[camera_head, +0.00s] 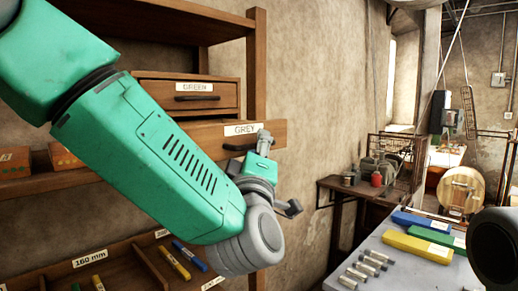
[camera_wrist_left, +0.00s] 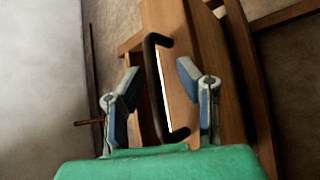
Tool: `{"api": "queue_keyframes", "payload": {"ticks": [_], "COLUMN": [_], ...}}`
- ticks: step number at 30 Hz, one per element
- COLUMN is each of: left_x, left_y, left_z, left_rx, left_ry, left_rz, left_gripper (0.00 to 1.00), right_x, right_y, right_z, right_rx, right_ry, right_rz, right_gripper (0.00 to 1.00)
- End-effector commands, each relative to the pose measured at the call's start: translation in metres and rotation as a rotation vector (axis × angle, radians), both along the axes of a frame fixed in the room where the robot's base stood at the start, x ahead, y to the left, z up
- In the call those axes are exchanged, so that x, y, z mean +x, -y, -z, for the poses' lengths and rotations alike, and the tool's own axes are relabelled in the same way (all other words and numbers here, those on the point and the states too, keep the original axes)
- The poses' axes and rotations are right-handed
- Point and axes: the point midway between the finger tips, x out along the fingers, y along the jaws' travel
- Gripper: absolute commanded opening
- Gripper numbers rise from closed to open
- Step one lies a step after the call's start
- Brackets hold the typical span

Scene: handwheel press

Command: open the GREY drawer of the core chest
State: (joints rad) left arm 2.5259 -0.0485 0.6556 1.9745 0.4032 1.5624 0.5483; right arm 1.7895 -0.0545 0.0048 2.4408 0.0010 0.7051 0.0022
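The GREY drawer (camera_head: 210,134) has a wooden front with a white label reading GREY. Its front overlaps the shelf post and stands out further than the GREEN drawer above. My left gripper (camera_head: 250,150) is at this front, below the label, and my forearm hides the drawer's left part. In the left wrist view the drawer's dark bar handle (camera_wrist_left: 153,85) lies between the two open fingers of my gripper (camera_wrist_left: 158,80), with a visible gap on each side. My right gripper is not in view.
The closed GREEN drawer (camera_head: 190,97) is just above. A lower tray (camera_head: 130,262) holds coloured sticks. A grey table (camera_head: 400,272) at the right carries metal cylinders (camera_head: 365,268) and blue, green and yellow boxes (camera_head: 416,245).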

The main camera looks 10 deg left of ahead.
Motion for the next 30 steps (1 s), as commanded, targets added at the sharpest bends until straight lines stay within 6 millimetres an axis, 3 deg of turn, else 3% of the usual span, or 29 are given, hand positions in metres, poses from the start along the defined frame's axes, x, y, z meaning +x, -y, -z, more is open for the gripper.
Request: {"api": "queue_keyframes", "payload": {"ticks": [5,21,30], "left_x": [-0.008,-0.099,-0.11], "left_y": [0.001,0.004,0.004], "left_z": [0.003,0.044,0.048], "left_rx": [0.001,0.001,-0.001], "left_ry": [0.001,-0.004,-0.002], "left_rz": [0.002,0.001,0.0], "left_gripper": [0.31,0.31,0.31], "right_x": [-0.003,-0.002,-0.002], "right_y": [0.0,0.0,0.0], "right_z": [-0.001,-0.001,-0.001], "right_rx": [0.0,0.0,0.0], "right_ry": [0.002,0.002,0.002], "right_rz": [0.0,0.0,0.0], "right_gripper": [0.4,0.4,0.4]}}
